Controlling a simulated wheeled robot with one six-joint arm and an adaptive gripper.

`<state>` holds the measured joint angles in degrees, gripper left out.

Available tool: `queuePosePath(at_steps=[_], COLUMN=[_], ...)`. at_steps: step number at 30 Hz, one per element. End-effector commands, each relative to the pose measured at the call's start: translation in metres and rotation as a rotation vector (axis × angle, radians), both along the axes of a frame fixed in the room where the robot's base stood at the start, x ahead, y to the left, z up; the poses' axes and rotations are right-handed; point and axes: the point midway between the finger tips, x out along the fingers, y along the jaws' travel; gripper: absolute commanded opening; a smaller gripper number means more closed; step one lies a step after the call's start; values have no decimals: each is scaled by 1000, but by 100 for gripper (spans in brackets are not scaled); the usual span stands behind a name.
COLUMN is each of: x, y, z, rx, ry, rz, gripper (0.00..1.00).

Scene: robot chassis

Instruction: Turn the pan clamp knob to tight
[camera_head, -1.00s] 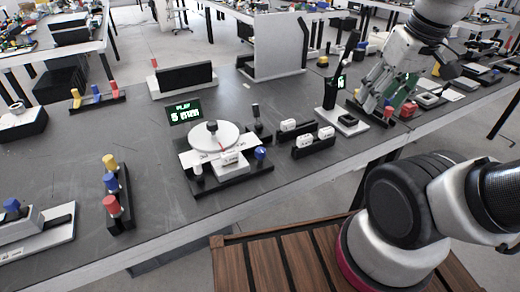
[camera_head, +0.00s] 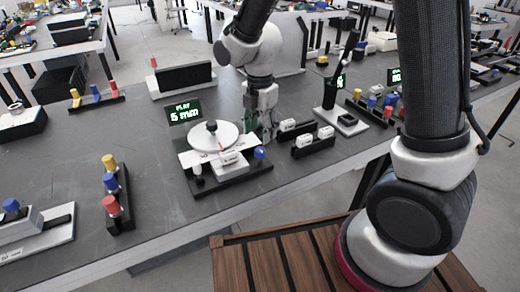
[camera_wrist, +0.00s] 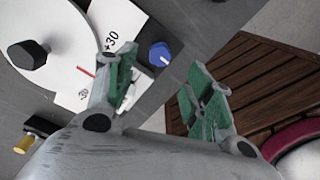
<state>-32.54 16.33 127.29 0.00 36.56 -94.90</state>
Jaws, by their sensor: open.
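The round white pan dial (camera_head: 212,138) with a black centre knob (camera_head: 211,126) sits on a black base (camera_head: 240,183) on the bench. A blue knob (camera_head: 260,152) stands at the base's right corner; it also shows with a pale mark in the wrist view (camera_wrist: 160,53). I cannot tell for certain which knob is the pan clamp. My gripper (camera_head: 266,132) is behind and to the right of the dial. In the wrist view its green-padded fingers (camera_wrist: 165,88) are apart with nothing between them. The left finger overlaps the scale card near the blue knob.
A display reading "PLAY 5" (camera_head: 183,112) stands behind the dial. White blocks on black bases (camera_head: 313,143) lie close to the right of my gripper. A rack of yellow, blue and red knobs (camera_head: 115,193) is at left. The bench between is clear.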

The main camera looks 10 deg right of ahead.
Motion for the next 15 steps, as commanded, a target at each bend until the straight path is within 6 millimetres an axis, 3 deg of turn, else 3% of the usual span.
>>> queuePosePath(at_steps=[5, 15], x=[1, 0], y=[0, -1], z=[-8, -62], rx=[2, 0], ry=[-2, 1], rz=[81, 78], gripper=[53, 53])
